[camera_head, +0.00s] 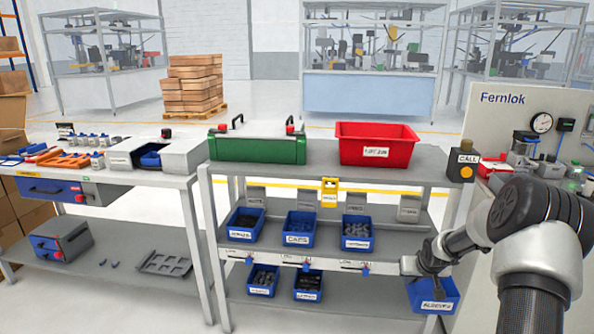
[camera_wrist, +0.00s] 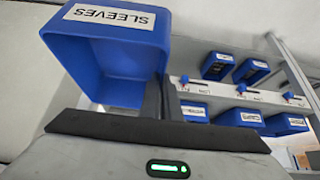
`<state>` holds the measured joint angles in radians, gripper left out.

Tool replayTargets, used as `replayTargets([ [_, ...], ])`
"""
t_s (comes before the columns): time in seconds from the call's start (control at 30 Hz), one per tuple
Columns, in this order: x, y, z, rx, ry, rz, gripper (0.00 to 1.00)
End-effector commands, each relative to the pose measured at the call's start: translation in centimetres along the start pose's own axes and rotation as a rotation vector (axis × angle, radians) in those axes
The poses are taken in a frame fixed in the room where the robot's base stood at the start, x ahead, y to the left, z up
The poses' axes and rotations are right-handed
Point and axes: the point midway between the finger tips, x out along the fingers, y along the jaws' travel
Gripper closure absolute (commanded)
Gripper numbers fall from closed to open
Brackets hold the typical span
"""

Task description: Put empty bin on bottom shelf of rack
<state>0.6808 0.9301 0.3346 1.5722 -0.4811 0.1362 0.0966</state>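An open blue bin labelled SLEEVES (camera_head: 434,298) hangs in my gripper (camera_head: 428,277) at the right end of the rack. In the wrist view the bin (camera_wrist: 105,55) is tilted, and the inside that shows looks empty. My gripper's dark fingers (camera_wrist: 162,100) close on the bin's wall at its right edge; the exact contact is partly hidden. The grey rack (camera_head: 215,250) has three levels. Its bottom shelf (camera_head: 360,318) holds two blue bins with dark parts, (camera_head: 263,280) and (camera_head: 308,285), at the left and middle; its right part looks bare.
The middle shelf holds three labelled blue bins, including CAPS (camera_head: 300,228). The top holds a green case (camera_head: 258,145), a red bin (camera_head: 377,146) and a CALL box (camera_head: 462,165). A rail with small clips (camera_head: 305,265) runs above the bottom shelf. A workbench (camera_head: 120,185) stands left.

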Motion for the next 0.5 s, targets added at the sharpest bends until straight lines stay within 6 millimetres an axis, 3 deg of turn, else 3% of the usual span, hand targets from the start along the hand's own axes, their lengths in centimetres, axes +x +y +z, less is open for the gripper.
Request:
replayTargets([
  [0.1,-4.4,-4.5,-1.3,-0.030,0.011,-0.028,1.00],
  [0.2,-8.7,-8.6,-1.3,-0.054,0.013,-0.051,1.00],
  [0.4,-16.9,-15.8,1.2,-0.101,0.008,-0.085,1.00],
  [0.5,-20.1,-18.2,3.1,-0.120,0.005,-0.091,1.00],
])
